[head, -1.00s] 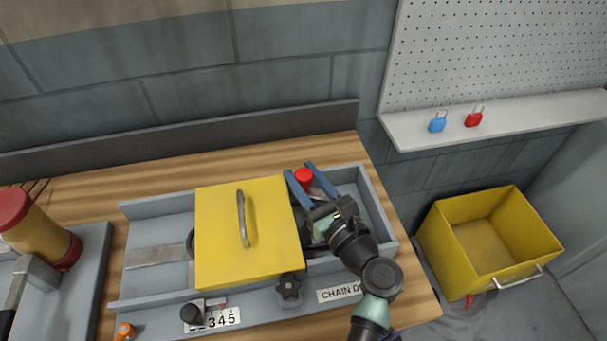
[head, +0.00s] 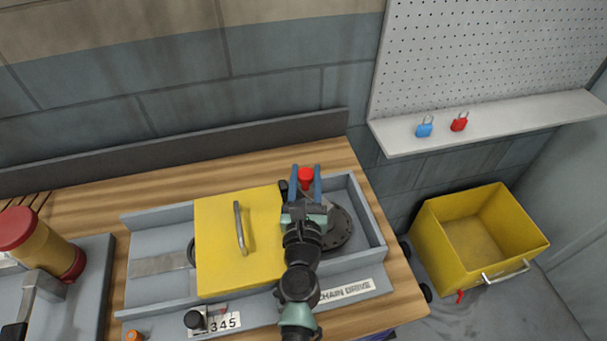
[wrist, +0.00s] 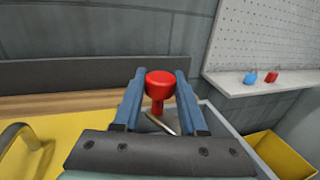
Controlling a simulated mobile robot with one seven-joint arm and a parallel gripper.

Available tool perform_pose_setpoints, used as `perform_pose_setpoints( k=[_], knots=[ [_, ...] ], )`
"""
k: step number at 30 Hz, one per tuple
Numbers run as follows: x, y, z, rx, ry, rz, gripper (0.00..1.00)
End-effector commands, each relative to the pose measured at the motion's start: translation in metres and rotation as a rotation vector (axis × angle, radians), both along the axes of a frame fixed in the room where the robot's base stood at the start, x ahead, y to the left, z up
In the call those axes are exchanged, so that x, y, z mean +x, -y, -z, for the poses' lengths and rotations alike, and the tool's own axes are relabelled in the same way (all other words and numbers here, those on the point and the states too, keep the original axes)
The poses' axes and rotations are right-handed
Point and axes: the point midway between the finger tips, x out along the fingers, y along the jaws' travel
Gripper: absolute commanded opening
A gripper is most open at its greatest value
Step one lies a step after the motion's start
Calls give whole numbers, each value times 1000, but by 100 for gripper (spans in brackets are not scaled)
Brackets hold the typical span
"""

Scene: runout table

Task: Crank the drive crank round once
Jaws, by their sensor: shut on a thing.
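The drive crank's red knob (head: 306,175) stands at the right part of the grey chain drive tray, beside the yellow cover's right edge. It also shows in the wrist view (wrist: 160,84), upright, with a metal crank arm (wrist: 164,126) running from its stem. My gripper (head: 304,178) has its two blue fingers on either side of the knob and is shut on it. In the wrist view my gripper (wrist: 159,88) shows a finger at each side of the knob. A dark round disc (head: 340,228) lies right of my wrist, partly hidden by it.
The yellow cover (head: 218,250) with a grey handle lies just left of my arm. The grey tray wall (head: 366,215) stands to the right. A yellow bin (head: 425,235), a shelf with blue (head: 424,127) and red (head: 459,122) padlocks, and a counter plate reading 345 (head: 224,322) are around.

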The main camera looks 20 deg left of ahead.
Motion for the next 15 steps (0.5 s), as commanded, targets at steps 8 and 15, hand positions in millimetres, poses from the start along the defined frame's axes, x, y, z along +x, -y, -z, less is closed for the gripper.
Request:
perform_pose_setpoints(
  k=[8,15],
  knots=[
    [4,1,-1,0,0,78,0],
    [8,4,0,0,0,155,0]
  ],
)
